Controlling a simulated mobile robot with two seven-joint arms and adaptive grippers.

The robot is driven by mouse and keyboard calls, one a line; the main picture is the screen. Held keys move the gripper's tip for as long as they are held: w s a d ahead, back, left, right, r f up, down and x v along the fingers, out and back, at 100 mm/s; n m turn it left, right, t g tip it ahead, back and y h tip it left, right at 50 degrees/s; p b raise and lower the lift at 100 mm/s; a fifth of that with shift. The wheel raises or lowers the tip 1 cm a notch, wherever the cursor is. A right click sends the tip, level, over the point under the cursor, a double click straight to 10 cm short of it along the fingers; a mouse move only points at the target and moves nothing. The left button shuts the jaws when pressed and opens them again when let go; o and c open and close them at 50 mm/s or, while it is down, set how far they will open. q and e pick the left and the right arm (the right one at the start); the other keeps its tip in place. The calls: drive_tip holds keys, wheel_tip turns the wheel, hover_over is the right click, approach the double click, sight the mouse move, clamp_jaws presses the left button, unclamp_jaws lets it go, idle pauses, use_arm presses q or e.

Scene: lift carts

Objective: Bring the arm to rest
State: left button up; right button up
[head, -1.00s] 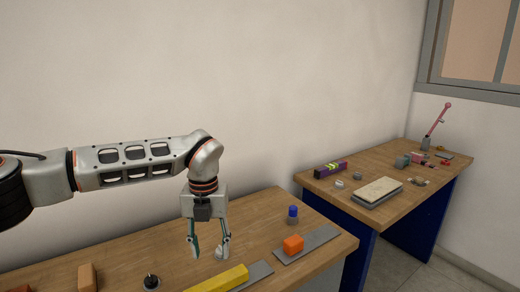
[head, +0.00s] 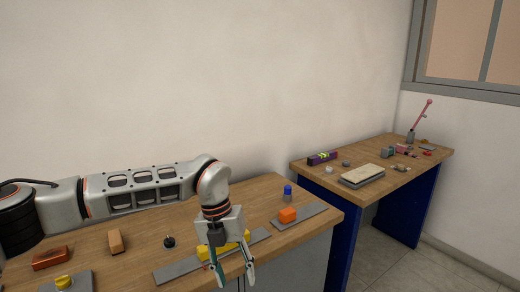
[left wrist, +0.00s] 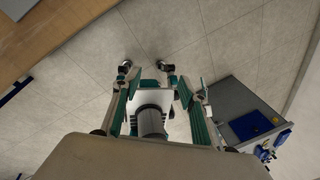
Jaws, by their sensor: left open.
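My left arm comes in from the left in the head view, reaching across the near workbench (head: 140,232). My left gripper (head: 235,283) points down near the bench's front edge, its fingers apart with nothing between them. It partly covers a yellow block (head: 207,252) on a grey plate (head: 175,272). In the left wrist view the open fingers (left wrist: 160,72) show above floor tiles. My right gripper is not in view.
An orange block (head: 287,215) on a grey plate (head: 312,212) and a blue-topped cylinder (head: 288,191) stand to the right. Tan (head: 115,241) and brown (head: 52,258) blocks lie left. A second bench (head: 400,160) stands beyond a gap. Tiled floor (head: 450,270) is clear at right.

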use_arm(q)
drive_tip(key=s+d+f+m+g+h, duration=0.1)
drive_tip(key=s+d+g+h, duration=0.15)
drive_tip(key=s+d, duration=0.4)
drive_tip(key=s+d+f+m+g+h, duration=0.1)
drive_tip(key=s+d+f+h, duration=0.1)
drive_tip(key=s+d+h, duration=0.45)
drive_tip(key=s+d+r+n+h, duration=0.2)
drive_tip(key=d+r+n+h, duration=0.3)
drive_tip(key=d+r+h, duration=0.4)
drive_tip(key=w+a+f+n+t, duration=0.2)
drive_tip(key=w+a+n+t, duration=0.5)
drive_tip(key=n+t, duration=0.65)
drive_tip(key=w+a+f+n+t+y, duration=0.3)
drive_tip(key=a+f+n+t+y, duration=0.45)
drive_tip(key=a+f+n, duration=0.2)
drive_tip(key=s+a+f+n+g+y, duration=0.1)
drive_tip(key=s+a+f+n+y, duration=0.1)
drive_tip(key=s+a+f, duration=0.3)
drive_tip(key=s+a+f+n+g+y, duration=0.2)
drive_tip(key=s+a+f+y, duration=0.2)
drive_tip(key=a+f, duration=0.4)
drive_tip(key=s+a+f+n+g+y, duration=0.2)
drive_tip(key=s+a+f+y, duration=0.2)
drive_tip(key=f, duration=0.7)
drive_tip(key=s+a, duration=0.2)
drive_tip(key=shift+a+f+n, duration=0.15)
drive_tip(key=shift+a+n, duration=0.2)
drive_tip(key=shift+n, duration=0.05)
